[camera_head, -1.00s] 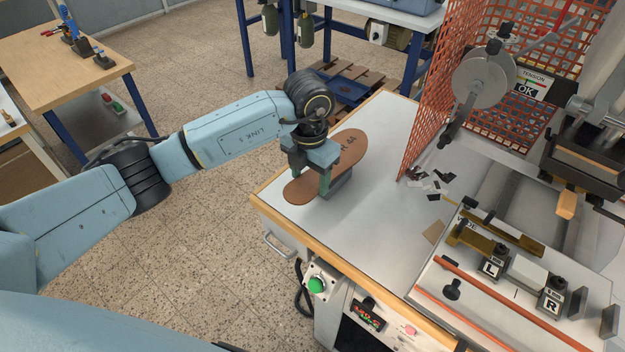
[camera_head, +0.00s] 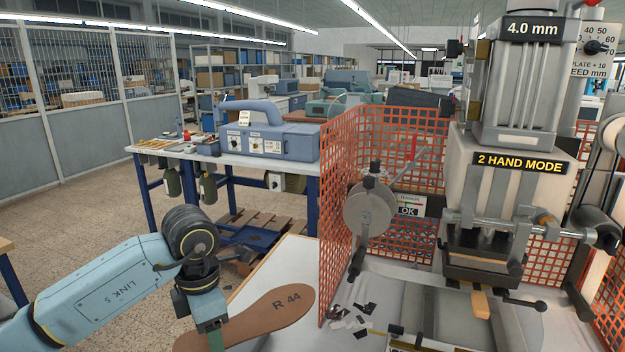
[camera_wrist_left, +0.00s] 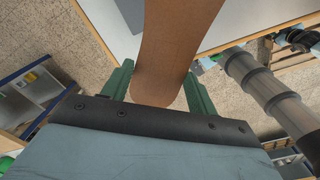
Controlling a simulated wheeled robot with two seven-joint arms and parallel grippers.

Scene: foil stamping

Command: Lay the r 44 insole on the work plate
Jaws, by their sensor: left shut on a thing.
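The brown insole marked R 44 (camera_head: 264,318) is held in my left gripper (camera_head: 212,335), with its printed face up and the wide end pointing right. In the left wrist view the insole (camera_wrist_left: 168,45) runs between the two green fingers (camera_wrist_left: 160,88), which are shut on it. The insole is over the left part of the white press table (camera_head: 285,262); I cannot tell how far above it. The work plate is almost wholly below the head view; only a bit of its fittings shows at the bottom edge. My right gripper is not in view.
An orange mesh guard (camera_head: 338,205) stands upright just right of the insole. Dark and light foil scraps (camera_head: 350,322) lie beside its foot. The foil press (camera_head: 500,190) stands to the right with a reel (camera_head: 370,212). A blue-legged bench (camera_head: 228,160) is behind.

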